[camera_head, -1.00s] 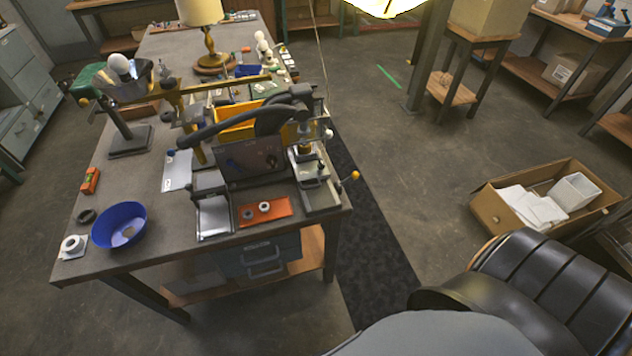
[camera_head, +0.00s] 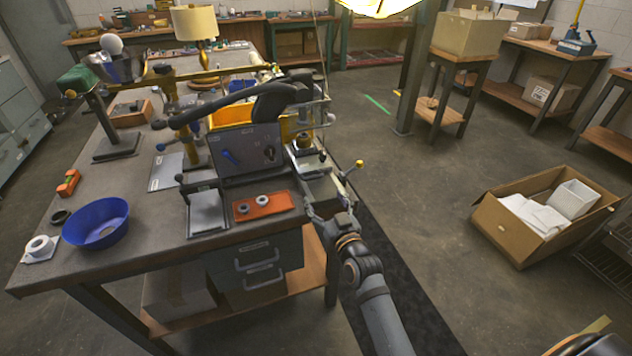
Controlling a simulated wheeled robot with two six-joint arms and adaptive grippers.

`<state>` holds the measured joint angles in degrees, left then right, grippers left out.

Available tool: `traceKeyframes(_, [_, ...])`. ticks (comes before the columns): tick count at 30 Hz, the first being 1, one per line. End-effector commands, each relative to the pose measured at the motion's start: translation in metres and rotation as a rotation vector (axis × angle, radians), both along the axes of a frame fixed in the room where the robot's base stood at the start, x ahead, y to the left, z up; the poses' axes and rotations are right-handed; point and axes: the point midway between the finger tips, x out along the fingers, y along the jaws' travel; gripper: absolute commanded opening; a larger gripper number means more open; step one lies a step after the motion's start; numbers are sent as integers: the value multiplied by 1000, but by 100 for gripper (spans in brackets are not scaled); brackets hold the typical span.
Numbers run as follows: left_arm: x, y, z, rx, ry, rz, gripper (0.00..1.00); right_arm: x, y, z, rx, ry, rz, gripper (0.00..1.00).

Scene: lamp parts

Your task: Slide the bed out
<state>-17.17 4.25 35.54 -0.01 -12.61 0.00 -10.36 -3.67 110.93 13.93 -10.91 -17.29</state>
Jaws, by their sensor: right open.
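A small press (camera_head: 305,145) stands at the right front corner of the workbench. Its flat grey metal bed (camera_head: 322,187) sits low at its base, by the bench's front edge. My right gripper (camera_head: 322,208) is at the front of the bed, with its fingers open around or beside the front edge. The view is too small to tell whether they touch it. The gripper hides part of the bed's front. My left gripper is not in view.
A yellow-knobbed lever (camera_head: 359,163) sticks out right of the press. Left of it are an orange tray (camera_head: 264,207) with small rings, a dark upright panel (camera_head: 246,152) and a blue bowl (camera_head: 95,223). The floor right of the bench is clear up to an open cardboard box (camera_head: 497,231).

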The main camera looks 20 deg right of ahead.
Motion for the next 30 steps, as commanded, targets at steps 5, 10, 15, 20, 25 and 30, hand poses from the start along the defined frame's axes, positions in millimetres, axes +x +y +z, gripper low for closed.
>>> traceKeyframes(5, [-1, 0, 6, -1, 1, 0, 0, 34, 1, 3, -1, -2, 0, 77])
traceKeyframes(10, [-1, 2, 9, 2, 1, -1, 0, 70, 2, 2, 0, 0, 0, 77])
traceKeyframes(15, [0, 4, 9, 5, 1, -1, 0, 92, 3, 0, 0, 1, 0, 77])
traceKeyframes(20, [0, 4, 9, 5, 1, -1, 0, 99, 3, -1, 0, 2, 0, 77])
traceKeyframes(25, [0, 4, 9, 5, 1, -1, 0, 99, 3, -1, 0, 2, 0, 77])
traceKeyframes(30, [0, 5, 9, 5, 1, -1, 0, 99, 3, -1, 0, 2, 0, 58])
